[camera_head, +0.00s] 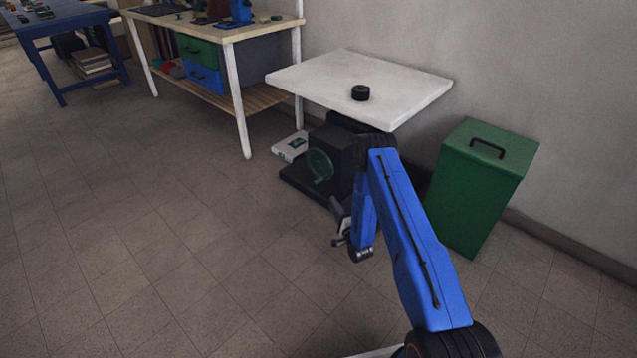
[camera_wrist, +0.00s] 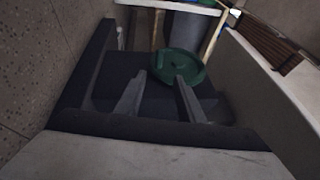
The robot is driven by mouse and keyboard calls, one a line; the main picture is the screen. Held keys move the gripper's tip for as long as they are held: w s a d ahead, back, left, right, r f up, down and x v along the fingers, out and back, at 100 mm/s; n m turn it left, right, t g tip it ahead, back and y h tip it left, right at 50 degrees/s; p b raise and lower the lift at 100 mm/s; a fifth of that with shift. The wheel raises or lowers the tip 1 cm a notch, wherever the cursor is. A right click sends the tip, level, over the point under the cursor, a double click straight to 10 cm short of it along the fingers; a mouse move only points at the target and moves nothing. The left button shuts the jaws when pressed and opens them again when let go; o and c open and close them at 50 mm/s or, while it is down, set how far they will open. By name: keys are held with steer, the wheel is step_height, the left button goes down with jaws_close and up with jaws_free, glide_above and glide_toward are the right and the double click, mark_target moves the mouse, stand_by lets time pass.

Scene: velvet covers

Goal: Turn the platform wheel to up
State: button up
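The platform has a flat white top (camera_head: 350,84) on a black base (camera_head: 335,150). The green platform wheel (camera_head: 319,166) is on the front of the base. In the wrist view the wheel (camera_wrist: 185,64) shows as a green disc just beyond my fingertips. My gripper (camera_head: 338,238) hangs low in front of the base, right of and below the wheel in the head view. In the wrist view my gripper (camera_wrist: 160,75) has its two fingers spread with nothing visibly held. Whether a finger touches the wheel I cannot tell.
A green bin (camera_head: 482,185) with a black handle stands right of the platform. A wooden workbench (camera_head: 225,32) with green and blue drawers is at the left. A white box (camera_head: 290,146) lies by the base. The floor in front is clear.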

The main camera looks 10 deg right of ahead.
mark_target(319, 180)
steer(key=x, duration=1.6)
steer(key=shift+w+r, duration=0.1)
steer(key=shift+w, duration=0.15)
jaws_close()
